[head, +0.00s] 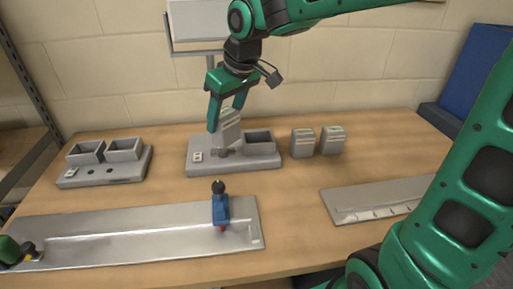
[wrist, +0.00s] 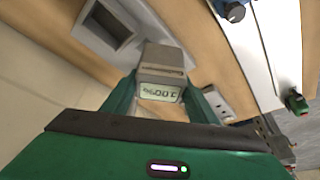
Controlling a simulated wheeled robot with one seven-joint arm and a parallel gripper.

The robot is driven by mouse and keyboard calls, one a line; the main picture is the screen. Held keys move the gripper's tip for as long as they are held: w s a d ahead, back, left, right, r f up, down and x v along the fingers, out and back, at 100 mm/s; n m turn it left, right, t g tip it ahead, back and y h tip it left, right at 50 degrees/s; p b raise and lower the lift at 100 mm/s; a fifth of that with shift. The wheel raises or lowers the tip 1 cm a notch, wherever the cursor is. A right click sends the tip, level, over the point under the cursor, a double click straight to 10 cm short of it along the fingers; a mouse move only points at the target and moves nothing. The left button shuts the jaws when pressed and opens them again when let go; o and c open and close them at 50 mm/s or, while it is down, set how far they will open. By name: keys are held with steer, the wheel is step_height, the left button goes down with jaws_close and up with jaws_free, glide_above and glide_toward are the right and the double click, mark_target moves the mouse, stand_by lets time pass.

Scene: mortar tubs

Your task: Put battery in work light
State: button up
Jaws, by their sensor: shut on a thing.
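My gripper (head: 228,108) is shut on a grey battery (head: 228,128), which it holds upright over the left part of a grey base with a socket (head: 176,166). In the wrist view the battery (wrist: 163,62) sits between the fingers, its lit display reading about 100%. The base's open square socket (head: 258,138) is to the right of the battery and looks empty. The work light's pale panel (head: 198,22) stands on a pole behind my gripper. The pole's lower end is hidden. I cannot tell whether the battery touches the base.
Two more grey batteries (head: 302,141) (head: 332,139) stand right of the base. A two-bay grey unit (head: 108,176) with empty bays is at the left. A blue tool (head: 220,204) stands on the long metal tray (head: 130,243) in front. Another metal plate (head: 375,203) lies at right.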

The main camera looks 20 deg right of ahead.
steer(key=s+d+r+m+h, duration=0.2)
steer(key=s+r+m+h, duration=0.15)
steer(key=m, duration=0.35)
steer(key=shift+m+t+y, duration=0.25)
steer(key=shift+m+t, duration=0.15)
steer(key=shift+m, duration=0.1)
steer(key=shift+w+d+f, duration=1.25)
steer(key=shift+d+f, duration=0.2)
steer(key=shift+f, duration=0.35)
steer(key=shift+w+d+f, duration=1.25)
steer(key=shift+d+f, duration=0.15)
steer(key=shift+f, duration=0.45)
steer(key=shift+w+d+f, duration=1.25)
steer(key=shift+d+f, duration=0.2)
steer(key=shift+f, duration=0.35)
steer(key=o, duration=1.5)
steer(key=shift+f, duration=0.1)
steer(key=shift+o, duration=0.2)
steer(key=v, duration=1.2)
